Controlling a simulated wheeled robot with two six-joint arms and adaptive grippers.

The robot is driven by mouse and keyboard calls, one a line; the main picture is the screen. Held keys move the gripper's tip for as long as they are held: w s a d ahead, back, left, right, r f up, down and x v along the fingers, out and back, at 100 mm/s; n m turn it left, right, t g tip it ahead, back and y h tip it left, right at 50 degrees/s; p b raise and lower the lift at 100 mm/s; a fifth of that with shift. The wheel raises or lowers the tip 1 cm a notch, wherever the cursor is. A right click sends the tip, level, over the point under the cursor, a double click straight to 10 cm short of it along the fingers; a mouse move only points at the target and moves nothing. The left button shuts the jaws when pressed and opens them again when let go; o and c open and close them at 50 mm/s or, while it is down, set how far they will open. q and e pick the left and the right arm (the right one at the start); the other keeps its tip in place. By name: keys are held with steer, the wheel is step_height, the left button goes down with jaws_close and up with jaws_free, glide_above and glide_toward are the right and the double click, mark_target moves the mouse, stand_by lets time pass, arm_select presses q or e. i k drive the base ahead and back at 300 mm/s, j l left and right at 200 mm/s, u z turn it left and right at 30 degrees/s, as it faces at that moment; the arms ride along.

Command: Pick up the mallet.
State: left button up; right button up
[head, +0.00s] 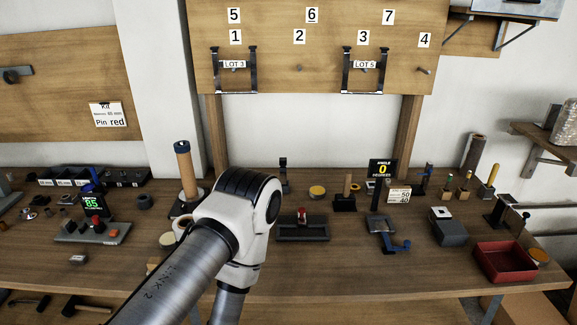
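I cannot tell for certain which thing is the mallet. A hammer-like tool (87,307) with a dark head and a pale wooden handle lies on the lower shelf under the bench at bottom left. A second dark-headed tool (28,303) lies to its left. On the bench, a short wooden handle (347,186) stands upright from a dark block. Neither gripper is in view. One of my arms rises from the bottom, bends at a white elbow, and drops out of the bottom edge.
The wooden bench (350,273) has a clear front strip. A red tray (505,261) sits at right, a grey blue-handled device (384,234) left of it. A dark fixture (303,230) stands mid-bench. A tall wooden cylinder (187,172) stands behind my elbow. My arm hides part of the bench.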

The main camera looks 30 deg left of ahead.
mark_target(345, 200)
steer(key=j+z, duration=0.4)
steer(key=k+j+z, duration=0.1)
steer(key=j+z, duration=0.15)
steer(key=z, duration=0.15)
